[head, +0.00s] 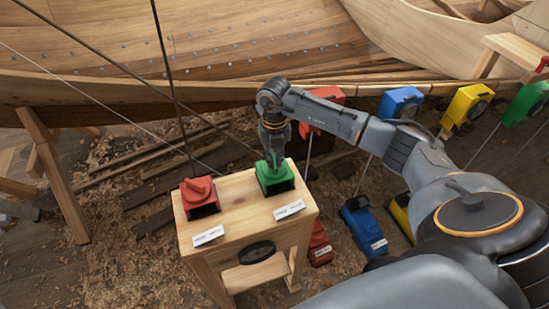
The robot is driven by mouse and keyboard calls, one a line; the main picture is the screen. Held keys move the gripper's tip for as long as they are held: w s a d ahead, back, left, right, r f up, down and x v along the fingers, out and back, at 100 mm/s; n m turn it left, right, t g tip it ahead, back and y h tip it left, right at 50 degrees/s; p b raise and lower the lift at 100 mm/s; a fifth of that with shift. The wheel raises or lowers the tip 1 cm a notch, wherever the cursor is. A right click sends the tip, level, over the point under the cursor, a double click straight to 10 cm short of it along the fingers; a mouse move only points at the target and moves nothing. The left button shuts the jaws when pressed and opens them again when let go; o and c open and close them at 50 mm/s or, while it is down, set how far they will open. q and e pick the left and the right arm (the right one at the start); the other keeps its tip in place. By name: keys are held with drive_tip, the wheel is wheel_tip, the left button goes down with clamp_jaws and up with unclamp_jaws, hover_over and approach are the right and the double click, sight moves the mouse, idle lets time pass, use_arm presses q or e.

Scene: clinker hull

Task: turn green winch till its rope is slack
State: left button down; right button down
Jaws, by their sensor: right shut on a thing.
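The green winch (276,183) sits on the right part of a wooden stand's top (238,203), with a white label (289,209) in front of it. My right gripper (273,158) points down from above and is shut on the green winch's top part; the fingers hide most of what they hold. A dark rope (130,72) runs straight from the top left down toward the green winch; its lower end is hard to follow behind the gripper. A red winch (199,195) with a red handle on top stands left of the green one. My left gripper is not in view.
A wooden hull (200,40) fills the back. Blue (400,103), yellow (467,104) and green (525,102) blocks hang along its edge. A lower blue block (362,223) and red block (319,243) sit right of the stand. Another dark rope and a pale line cross at left.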

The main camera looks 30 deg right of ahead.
drive_tip(key=n+b, duration=0.4)
drive_tip(key=n, duration=0.1)
drive_tip(key=shift+w+f, duration=0.1)
drive_tip(key=shift+f, duration=0.05)
drive_tip(key=n+b, duration=0.2)
drive_tip(key=n, duration=0.2)
drive_tip(key=shift+r+n+b, duration=0.2)
drive_tip(key=shift+n+b, duration=0.55)
drive_tip(key=shift+n, duration=0.35)
drive_tip(key=c, duration=1.4)
unclamp_jaws()
wheel_tip(320, 180, up, 12)
